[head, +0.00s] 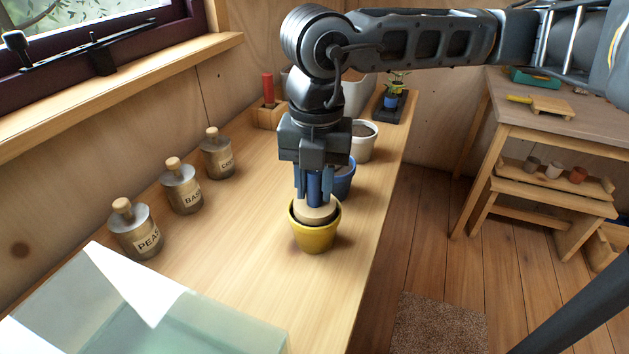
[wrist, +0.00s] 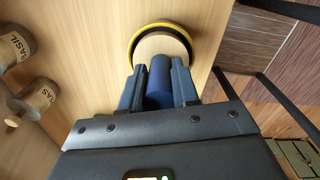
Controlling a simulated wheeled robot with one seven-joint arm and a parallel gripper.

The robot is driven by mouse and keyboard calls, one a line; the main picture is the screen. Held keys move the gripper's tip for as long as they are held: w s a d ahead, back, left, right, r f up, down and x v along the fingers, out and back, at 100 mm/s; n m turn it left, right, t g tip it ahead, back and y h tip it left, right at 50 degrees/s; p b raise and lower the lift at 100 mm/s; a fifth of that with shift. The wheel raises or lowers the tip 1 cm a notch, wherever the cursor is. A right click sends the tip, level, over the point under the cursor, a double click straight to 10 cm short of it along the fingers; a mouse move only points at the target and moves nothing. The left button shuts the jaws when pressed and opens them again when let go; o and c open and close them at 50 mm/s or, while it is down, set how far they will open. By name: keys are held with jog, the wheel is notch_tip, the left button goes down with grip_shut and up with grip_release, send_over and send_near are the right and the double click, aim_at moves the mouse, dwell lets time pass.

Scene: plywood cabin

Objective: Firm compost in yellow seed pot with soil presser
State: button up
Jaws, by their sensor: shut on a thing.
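The yellow seed pot (head: 315,238) stands upright on the bench near its right edge. The soil presser (head: 316,213) has a round pale wooden disc and a blue handle. Its disc sits within the pot's mouth and hides most of the compost. My gripper (head: 314,190) points down above the pot and is shut on the blue handle. In the wrist view the handle (wrist: 160,80) lies between both fingers, and the disc (wrist: 163,44) is inside the yellow rim (wrist: 137,38), with a dark gap around it. How hard it bears on the compost cannot be told.
A blue pot (head: 344,180) and a white pot (head: 363,142) stand close behind the yellow pot. Several labelled jars (head: 182,190) line the left side. A pale green translucent box (head: 150,310) is at the front left. The bench (head: 250,235) between is clear.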

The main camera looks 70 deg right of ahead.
jog(key=shift+f+b, duration=0.65)
jog(key=shift+b, duration=0.55)
dwell(2.5)
jog(key=shift+r, duration=0.15)
dwell(0.4)
jog(key=shift+r+p, duration=1.2)
jog(key=shift+r, duration=2.3)
jog(key=shift+w, duration=0.1)
